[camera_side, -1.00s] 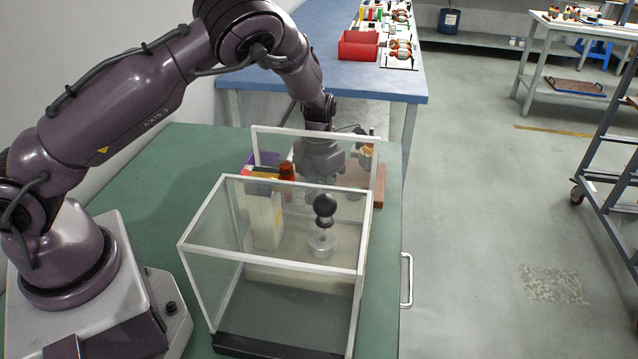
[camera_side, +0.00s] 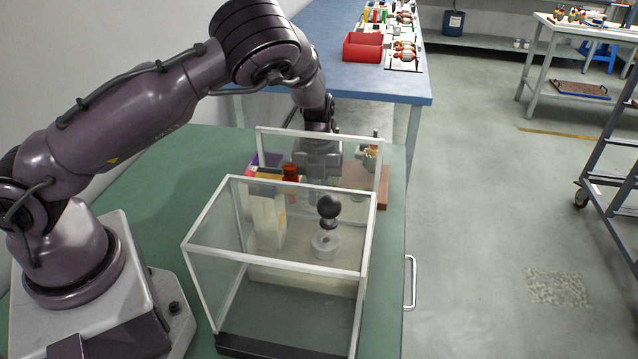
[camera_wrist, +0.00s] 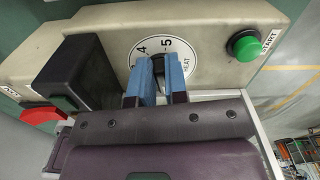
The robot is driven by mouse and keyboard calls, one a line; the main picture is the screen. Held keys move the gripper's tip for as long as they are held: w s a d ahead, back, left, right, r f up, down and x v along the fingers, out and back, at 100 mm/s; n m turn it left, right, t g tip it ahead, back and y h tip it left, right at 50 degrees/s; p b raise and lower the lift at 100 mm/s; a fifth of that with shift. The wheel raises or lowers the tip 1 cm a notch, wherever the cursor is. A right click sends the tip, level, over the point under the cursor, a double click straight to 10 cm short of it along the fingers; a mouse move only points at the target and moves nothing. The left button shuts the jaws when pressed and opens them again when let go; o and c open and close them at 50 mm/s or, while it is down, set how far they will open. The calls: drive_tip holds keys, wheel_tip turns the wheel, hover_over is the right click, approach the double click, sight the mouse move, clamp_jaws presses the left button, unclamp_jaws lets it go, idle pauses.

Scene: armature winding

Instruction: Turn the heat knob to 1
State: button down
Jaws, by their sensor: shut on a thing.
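The heat knob (camera_wrist: 158,62) is a small dark piece between my gripper's two blue fingers in the wrist view. My gripper (camera_wrist: 160,68) is shut on it. The round white heat dial (camera_wrist: 182,48) sits behind it on the beige panel (camera_wrist: 85,35). The numbers 4 and 5 and the word HEAT show beside the fingers; the lower part of the dial is hidden by my gripper. The knob's pointer setting cannot be read. In the side view my gripper is behind the clear-walled box (camera_side: 366,245), and the knob is hidden there.
A green START button (camera_wrist: 246,47) is right of the dial and a red button (camera_wrist: 42,115) is at the left. A black block (camera_wrist: 85,70) stands out from the panel left of my fingers. A black ball-topped handle (camera_side: 329,208) shows through the box.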

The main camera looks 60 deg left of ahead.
drive_tip(key=shift+n, duration=0.3)
idle(0.4)
drive_tip(key=c, duration=1.1)
unclamp_jaws()
drive_tip(key=shift+c, duration=0.2)
wheel_tip(320, 180, up, 13)
